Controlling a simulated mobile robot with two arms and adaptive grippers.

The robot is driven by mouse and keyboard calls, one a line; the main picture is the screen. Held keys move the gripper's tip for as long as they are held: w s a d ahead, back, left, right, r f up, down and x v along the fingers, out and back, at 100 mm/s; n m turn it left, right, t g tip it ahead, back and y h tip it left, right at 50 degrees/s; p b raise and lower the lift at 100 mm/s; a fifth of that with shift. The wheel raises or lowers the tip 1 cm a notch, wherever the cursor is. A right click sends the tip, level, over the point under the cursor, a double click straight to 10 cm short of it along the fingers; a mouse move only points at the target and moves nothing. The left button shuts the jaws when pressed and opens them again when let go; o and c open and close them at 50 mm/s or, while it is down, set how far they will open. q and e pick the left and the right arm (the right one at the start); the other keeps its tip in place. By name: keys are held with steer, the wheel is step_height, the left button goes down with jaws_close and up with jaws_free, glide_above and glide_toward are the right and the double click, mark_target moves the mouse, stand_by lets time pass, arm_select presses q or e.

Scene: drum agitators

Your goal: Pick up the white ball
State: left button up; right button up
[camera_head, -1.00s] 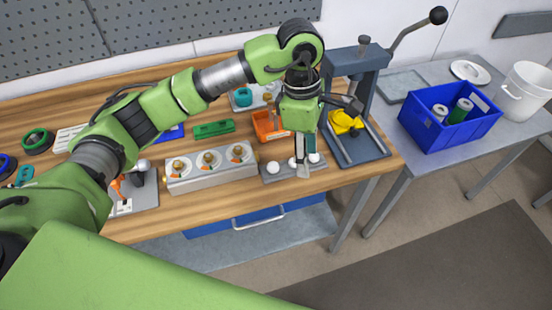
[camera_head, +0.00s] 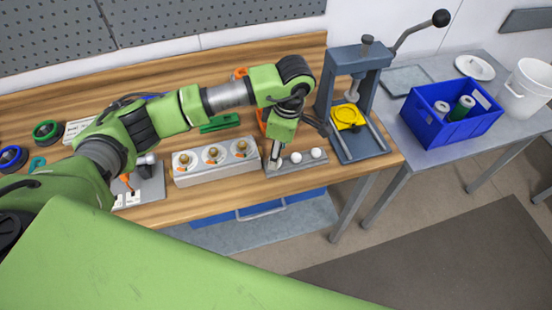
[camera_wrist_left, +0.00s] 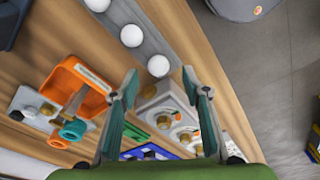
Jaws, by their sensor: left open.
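Several small white balls sit in a row on a narrow grey rail. In the head view, one white ball (camera_head: 318,153) is near the rail's right end and another white ball (camera_head: 296,157) is beside it. The wrist view shows three: a top one (camera_wrist_left: 97,5), a middle one (camera_wrist_left: 131,35) and a nearest one (camera_wrist_left: 158,66). My left gripper (camera_head: 273,165) points down at the left end of the rail and hides the ball there. In the wrist view the left gripper (camera_wrist_left: 160,80) is open, its fingertips either side of the nearest ball's line. My right gripper is out of view.
A press with a yellow part (camera_head: 347,117) stands to the right. An orange bin (camera_wrist_left: 75,85) lies behind the rail. A blue crate (camera_head: 448,118) is on the side table.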

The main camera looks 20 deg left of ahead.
arm_select(q)
steer(key=f, duration=0.1)
steer(key=f+p, duration=0.1)
steer(key=f, duration=0.1)
steer(key=shift+w+a+f+p, duration=0.1)
steer(key=shift+a+p, duration=0.15)
steer(key=shift+p, duration=0.15)
steer(key=shift+f, duration=0.4)
steer(key=shift+c, duration=0.4)
steer(key=c, duration=1.1)
steer(key=shift+w+r, duration=0.1)
